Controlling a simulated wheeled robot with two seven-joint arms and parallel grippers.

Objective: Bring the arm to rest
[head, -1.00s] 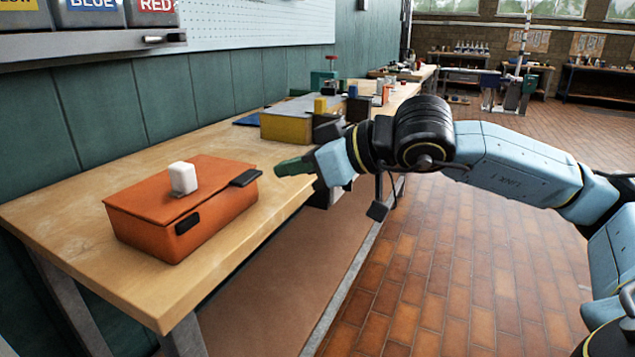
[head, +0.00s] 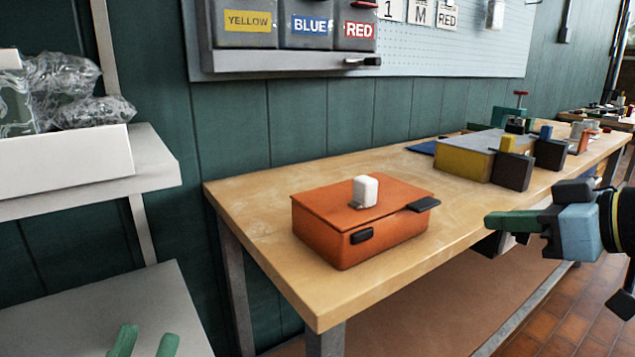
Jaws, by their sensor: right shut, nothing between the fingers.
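My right gripper (head: 490,220) is at the right of the head view, its green fingers shut together with nothing between them. It hangs by the front edge of the workbench (head: 262,212), to the right of an orange box (head: 330,240). My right arm runs out of the picture at the right edge. My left gripper (head: 149,334) shows only as two green fingertips at the bottom left. They stand apart and empty, in front of a grey shelf; the rest of it is below the picture.
The orange box on the bench carries a white block (head: 365,191). Farther back are a yellow-sided grey box (head: 464,163) and dark blocks. At the left, a white shelf (head: 155,165) holds a bin of clear wrapping above a lower grey shelf (head: 150,295). Bare bench top surrounds the orange box.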

